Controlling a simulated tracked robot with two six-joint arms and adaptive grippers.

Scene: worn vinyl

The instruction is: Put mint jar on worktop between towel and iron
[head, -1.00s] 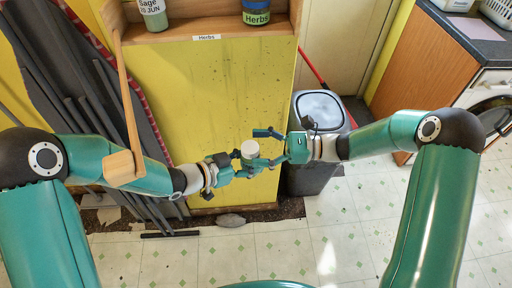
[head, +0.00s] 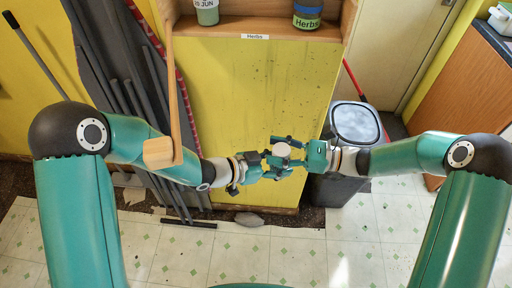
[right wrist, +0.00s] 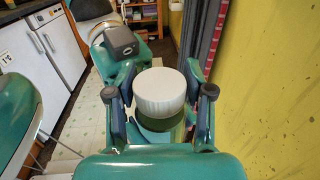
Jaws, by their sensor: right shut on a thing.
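The mint jar (head: 282,149) has a white lid and is held in the air between my two hands, in front of the yellow panel. Its label is not visible. It also shows in the right wrist view (right wrist: 160,92), upright between the fingers. My right gripper (head: 287,152) is shut on it from the right. My left gripper (head: 276,168) reaches the jar from the left, low down; whether its fingers still grip it is hidden. The dark worktop (head: 492,42) shows only at the upper right edge. I cannot make out the towel or iron.
A shelf (head: 240,27) with two herb jars stands above the yellow panel. A grey bin (head: 355,124) is behind my right gripper. Grey poles and a dark sheet lean at the left. A wooden cabinet (head: 455,75) is under the worktop. The tiled floor is mostly clear.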

